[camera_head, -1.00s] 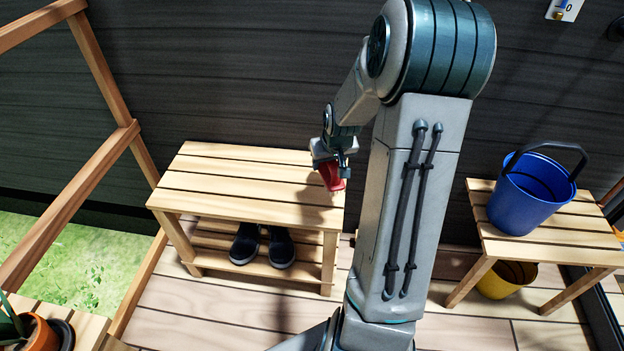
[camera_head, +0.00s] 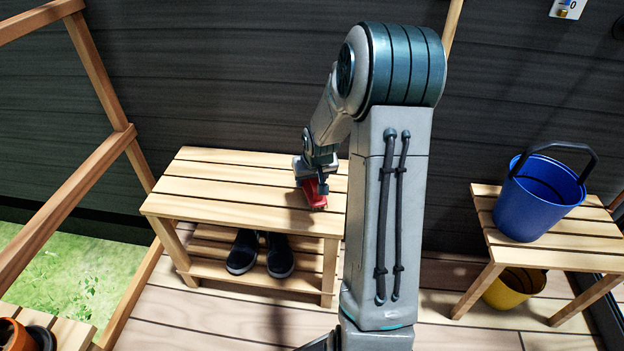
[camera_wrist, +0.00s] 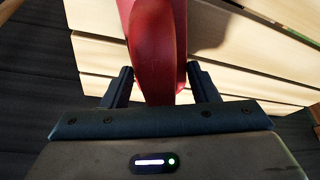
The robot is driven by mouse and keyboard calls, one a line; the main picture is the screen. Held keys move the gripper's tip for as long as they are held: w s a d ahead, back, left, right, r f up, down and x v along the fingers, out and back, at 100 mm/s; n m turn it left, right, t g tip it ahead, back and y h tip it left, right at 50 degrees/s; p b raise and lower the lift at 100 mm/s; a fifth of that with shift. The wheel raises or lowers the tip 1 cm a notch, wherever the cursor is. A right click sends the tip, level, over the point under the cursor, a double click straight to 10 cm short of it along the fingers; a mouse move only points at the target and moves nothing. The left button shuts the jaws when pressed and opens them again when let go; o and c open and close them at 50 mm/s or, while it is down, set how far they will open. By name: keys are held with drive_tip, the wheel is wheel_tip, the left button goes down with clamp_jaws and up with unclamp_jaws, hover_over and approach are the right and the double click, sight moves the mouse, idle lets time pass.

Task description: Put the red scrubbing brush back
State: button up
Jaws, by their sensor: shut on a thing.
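The red scrubbing brush (camera_head: 314,194) is at the right part of the slatted wooden bench (camera_head: 215,187). My gripper (camera_head: 314,183) is shut on it from above. In the wrist view the brush (camera_wrist: 156,50) stands between the two dark fingers (camera_wrist: 156,88), with the pale slats behind it. The brush is very low over the bench top or touching it; I cannot tell which. Its bristles are mostly hidden.
Dark shoes (camera_head: 262,253) stand on the bench's lower shelf. To the right, a blue bucket (camera_head: 538,198) stands on a small wooden table (camera_head: 546,255), with a yellow bucket (camera_head: 515,288) beneath. A wooden frame (camera_head: 100,75) is at left. The bench top's left part is clear.

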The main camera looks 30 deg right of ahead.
drive_tip(key=shift+f, duration=0.15)
drive_tip(key=o, duration=1)
drive_tip(key=shift+c, duration=0.2)
